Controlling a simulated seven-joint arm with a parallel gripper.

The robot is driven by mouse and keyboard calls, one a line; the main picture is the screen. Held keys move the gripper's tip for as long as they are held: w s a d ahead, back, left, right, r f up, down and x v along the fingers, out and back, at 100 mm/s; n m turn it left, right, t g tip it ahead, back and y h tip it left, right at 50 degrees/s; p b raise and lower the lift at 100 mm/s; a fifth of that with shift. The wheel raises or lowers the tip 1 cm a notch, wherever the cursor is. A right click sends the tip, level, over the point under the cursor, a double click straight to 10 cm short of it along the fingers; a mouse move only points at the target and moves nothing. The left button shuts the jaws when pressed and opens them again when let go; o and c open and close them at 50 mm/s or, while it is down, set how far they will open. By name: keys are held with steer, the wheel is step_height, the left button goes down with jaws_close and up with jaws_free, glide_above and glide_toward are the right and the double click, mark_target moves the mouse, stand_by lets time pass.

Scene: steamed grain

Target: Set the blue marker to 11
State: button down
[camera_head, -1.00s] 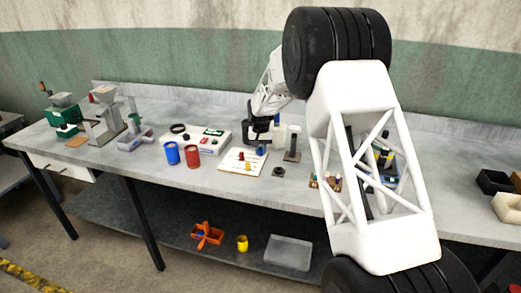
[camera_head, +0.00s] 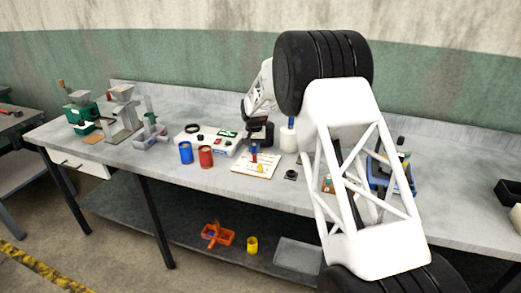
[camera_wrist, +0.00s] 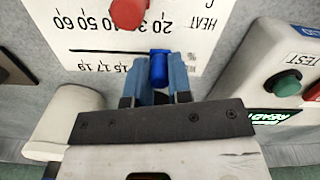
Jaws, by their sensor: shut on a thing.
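The blue marker (camera_wrist: 158,68) is a small upright peg between my gripper's blue-grey fingers in the wrist view. My gripper (camera_wrist: 158,82) is shut on it, over a white card (camera_wrist: 75,30) printed with number scales. The figures by the lower scale line look like the high teens; the fingers hide the line to their right. The marker's foot is hidden, so I cannot tell if it touches the card. In the head view the blue marker (camera_head: 254,149) is over the card's back part (camera_head: 238,167), and my gripper is mostly hidden.
A red marker (camera_wrist: 128,12) is on the card by the HEAT scale. A yellow marker (camera_head: 260,168) is near the card's front. A device with a green TEST button (camera_wrist: 288,82) is to the right in the wrist view.

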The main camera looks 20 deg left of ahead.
steer(key=shift+a, duration=0.3)
steer(key=c, duration=1)
jaws_free()
steer(key=shift+c, duration=0.2)
steer(key=shift+r, duration=0.15)
steer(key=shift+r, duration=3.8)
